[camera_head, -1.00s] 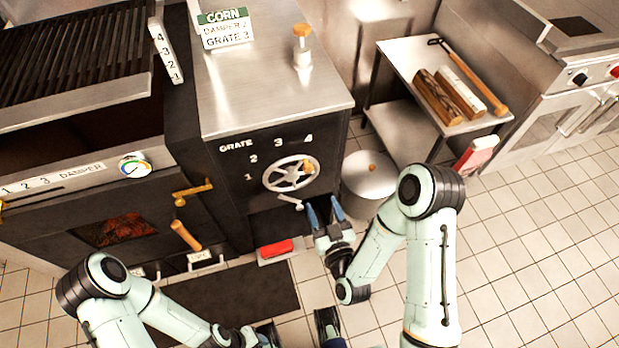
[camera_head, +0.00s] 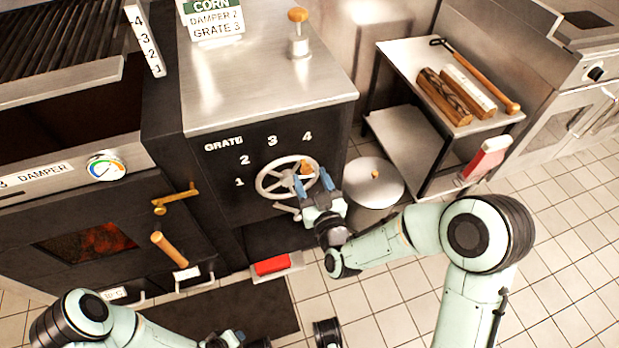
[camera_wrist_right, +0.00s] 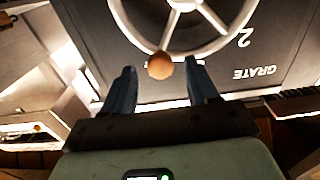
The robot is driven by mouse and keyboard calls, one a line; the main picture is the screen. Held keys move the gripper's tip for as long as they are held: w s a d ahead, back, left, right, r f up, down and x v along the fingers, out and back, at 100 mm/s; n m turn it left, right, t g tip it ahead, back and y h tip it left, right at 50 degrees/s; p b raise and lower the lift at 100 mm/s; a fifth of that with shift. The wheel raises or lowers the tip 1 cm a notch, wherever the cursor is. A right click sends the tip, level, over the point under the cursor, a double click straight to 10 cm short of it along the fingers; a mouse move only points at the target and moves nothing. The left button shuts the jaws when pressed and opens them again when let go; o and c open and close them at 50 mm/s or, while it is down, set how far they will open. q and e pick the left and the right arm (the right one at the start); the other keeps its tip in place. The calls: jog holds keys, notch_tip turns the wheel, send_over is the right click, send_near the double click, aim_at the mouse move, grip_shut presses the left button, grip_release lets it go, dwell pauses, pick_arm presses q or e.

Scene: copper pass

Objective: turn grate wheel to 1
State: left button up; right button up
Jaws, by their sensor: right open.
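The grate wheel (camera_head: 272,187) is a pale metal spoked handwheel on the dark cabinet front, with the numbers 1 to 4 around its left and top. Its orange-brown knob (camera_head: 307,168) is at the wheel's upper right, by the 4. My right gripper (camera_head: 312,183) is open at the wheel's right side. In the right wrist view the knob (camera_wrist_right: 160,65) lies between the two blue fingertips, with a gap on each side. The wheel rim (camera_wrist_right: 150,15) also shows there. My left gripper (camera_head: 240,340) is at the bottom edge, mostly cut off.
A sign (camera_head: 215,25) reading corn, damper 2, grate 3 stands on the steel cabinet top (camera_head: 270,85). A lidded metal pot (camera_head: 372,182) is right of the wheel. A side table (camera_head: 425,58) holds logs. A red block (camera_head: 272,265) lies low, below the wheel.

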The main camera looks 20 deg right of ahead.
jog(key=shift+w, duration=0.65)
grip_shut()
